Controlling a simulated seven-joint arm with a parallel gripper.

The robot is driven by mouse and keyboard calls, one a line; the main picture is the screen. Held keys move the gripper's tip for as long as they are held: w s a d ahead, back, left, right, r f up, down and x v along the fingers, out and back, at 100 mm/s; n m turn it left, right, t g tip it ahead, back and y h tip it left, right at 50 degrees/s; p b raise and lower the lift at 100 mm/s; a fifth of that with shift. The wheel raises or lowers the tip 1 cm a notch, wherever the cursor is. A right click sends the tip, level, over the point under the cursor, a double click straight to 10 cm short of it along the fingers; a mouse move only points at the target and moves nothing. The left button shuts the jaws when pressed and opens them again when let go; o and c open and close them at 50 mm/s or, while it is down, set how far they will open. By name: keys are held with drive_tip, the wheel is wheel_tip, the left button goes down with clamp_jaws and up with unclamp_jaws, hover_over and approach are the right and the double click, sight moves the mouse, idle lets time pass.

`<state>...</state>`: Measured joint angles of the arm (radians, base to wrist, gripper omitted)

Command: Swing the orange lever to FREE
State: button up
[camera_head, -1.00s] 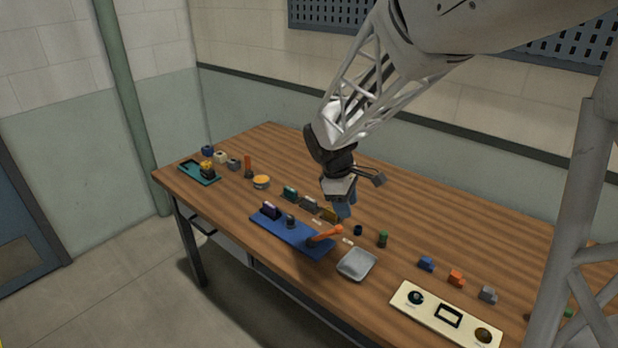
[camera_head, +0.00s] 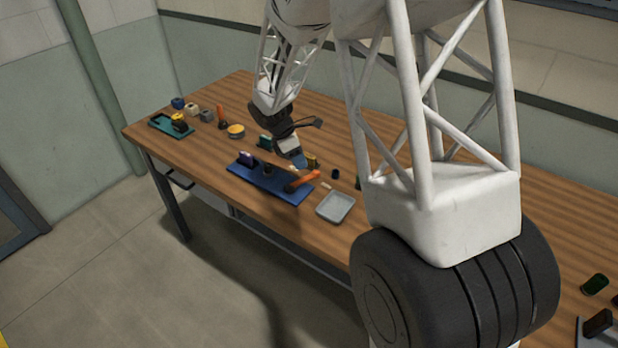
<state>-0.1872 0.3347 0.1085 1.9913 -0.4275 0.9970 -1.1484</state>
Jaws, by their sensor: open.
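The orange lever (camera_head: 302,181) is mounted at the right end of a blue base plate (camera_head: 282,194) near the table's front edge. It slants up to the right. A purple block and a dark round part stand on the same plate. My gripper (camera_head: 299,164) is just above and behind the lever, pointing down, with its bluish fingertips close to it. It is open and holds nothing that I can see. I cannot tell whether a fingertip touches the lever. Any FREE label is too small to read.
A grey tray (camera_head: 335,206) sits right of the blue plate. A teal tray (camera_head: 171,126) with a yellow-black item lies at the far left, with small blocks behind it. An orange round tin (camera_head: 236,131) stands between. My own white arm link and dark joint hide the table's right part.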

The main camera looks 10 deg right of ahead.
sight(309, 177)
drive_tip(key=shift+f, duration=0.1)
idle(0.3)
drive_tip(key=shift+x, duration=3.9)
drive_tip(key=shift+c, duration=0.2)
clamp_jaws()
